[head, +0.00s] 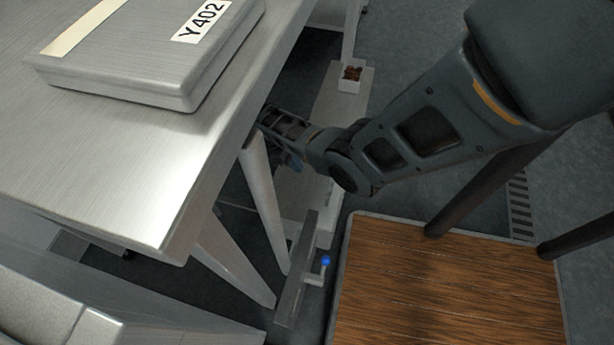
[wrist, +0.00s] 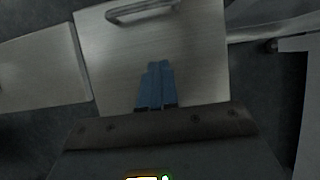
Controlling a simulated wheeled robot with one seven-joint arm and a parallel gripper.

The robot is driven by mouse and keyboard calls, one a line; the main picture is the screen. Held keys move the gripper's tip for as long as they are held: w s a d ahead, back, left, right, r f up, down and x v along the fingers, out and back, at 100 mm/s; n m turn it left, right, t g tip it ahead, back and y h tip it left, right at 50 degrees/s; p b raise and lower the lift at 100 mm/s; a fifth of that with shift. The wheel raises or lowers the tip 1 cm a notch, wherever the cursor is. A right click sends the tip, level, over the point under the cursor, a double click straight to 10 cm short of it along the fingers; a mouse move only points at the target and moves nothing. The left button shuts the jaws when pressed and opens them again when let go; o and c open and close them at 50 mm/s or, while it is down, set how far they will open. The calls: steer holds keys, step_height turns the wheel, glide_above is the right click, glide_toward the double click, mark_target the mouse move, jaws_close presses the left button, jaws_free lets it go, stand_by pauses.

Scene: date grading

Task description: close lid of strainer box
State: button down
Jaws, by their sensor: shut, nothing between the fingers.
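A flat light metal panel (wrist: 190,60) with a bar handle (wrist: 140,10) at its top edge fills the middle of the wrist view. It may be the strainer box's lid, but I cannot tell for sure. My gripper (wrist: 155,68) has its blue fingers shut together and empty, in front of this panel and below the handle. I cannot tell whether the tips touch it. In the head view my arm reaches down beside the table, and my gripper (head: 292,164) is partly hidden there. A low pale box-like housing (head: 328,200) lies beneath it.
A steel table (head: 120,170) with legs stands at the left, its edge close to my wrist. A closed metal case (head: 130,62) labelled Y402 lies on it. A wood-topped platform (head: 450,290) is at lower right.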

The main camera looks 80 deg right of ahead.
mark_target(329, 190)
steer(key=b+x, duration=0.4)
steer(key=x, duration=0.6)
steer(key=shift+a, duration=0.1)
steer(key=s, duration=0.1)
steer(key=s+r+p, duration=0.1)
steer(key=shift+s+a+r, duration=0.1)
steer(key=shift+s+r, duration=0.05)
steer(key=shift+s, duration=0.65)
steer(key=shift+r, duration=0.1)
steer(key=shift+s+a+r+p, duration=0.1)
steer(key=shift+s+r+p, duration=0.15)
steer(key=shift+s+p, duration=1.05)
steer(key=shift+p, duration=0.15)
steer(key=shift+s+a+f, duration=0.1)
steer(key=shift+s+f, duration=0.1)
steer(key=shift+f, duration=0.05)
